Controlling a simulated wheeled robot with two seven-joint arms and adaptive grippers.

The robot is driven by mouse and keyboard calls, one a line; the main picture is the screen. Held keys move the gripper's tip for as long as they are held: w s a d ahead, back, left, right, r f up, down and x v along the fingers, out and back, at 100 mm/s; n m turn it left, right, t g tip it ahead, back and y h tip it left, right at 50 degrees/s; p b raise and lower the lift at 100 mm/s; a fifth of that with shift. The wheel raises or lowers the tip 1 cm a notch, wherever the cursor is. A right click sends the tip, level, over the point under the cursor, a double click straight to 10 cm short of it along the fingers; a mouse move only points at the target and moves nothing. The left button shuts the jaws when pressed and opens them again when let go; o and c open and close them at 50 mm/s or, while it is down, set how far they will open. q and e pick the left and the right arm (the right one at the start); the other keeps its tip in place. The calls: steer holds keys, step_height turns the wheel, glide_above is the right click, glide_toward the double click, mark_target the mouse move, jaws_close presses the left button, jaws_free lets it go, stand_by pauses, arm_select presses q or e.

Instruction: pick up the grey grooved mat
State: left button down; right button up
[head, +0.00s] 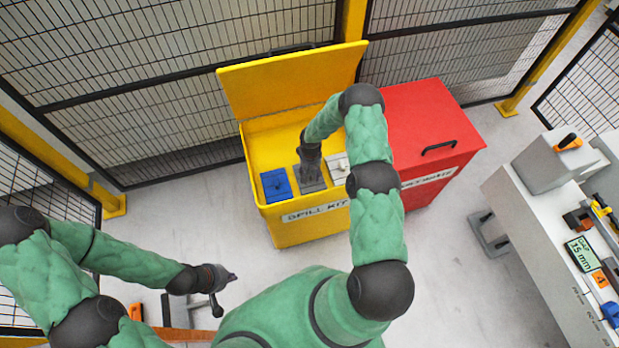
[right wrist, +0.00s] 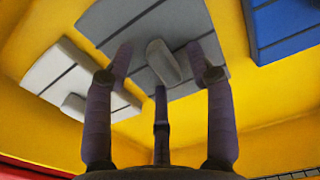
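The grey grooved mat (head: 312,187) lies in the middle of the open yellow spill kit bin (head: 292,231), between a blue mat and a white one. In the right wrist view the mat (right wrist: 188,88) shows dark grooves and a raised light grey grip (right wrist: 162,62). My right gripper (head: 309,165) reaches down into the bin over this mat. Its fingers (right wrist: 160,72) are spread around the raised grip with gaps visible, so it is open; whether a fingertip touches the mat I cannot tell. My left gripper (head: 226,291) is open and empty, left of the bin above the floor.
The blue mat (head: 275,184) lies left of the grey mat and the white mat (head: 338,167) right of it. The bin's yellow lid (head: 290,80) stands open behind. A red bin (head: 425,118) stands right. A workbench (head: 535,205) with tools is at far right. Mesh fencing is behind.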

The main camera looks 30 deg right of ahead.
jaws_close()
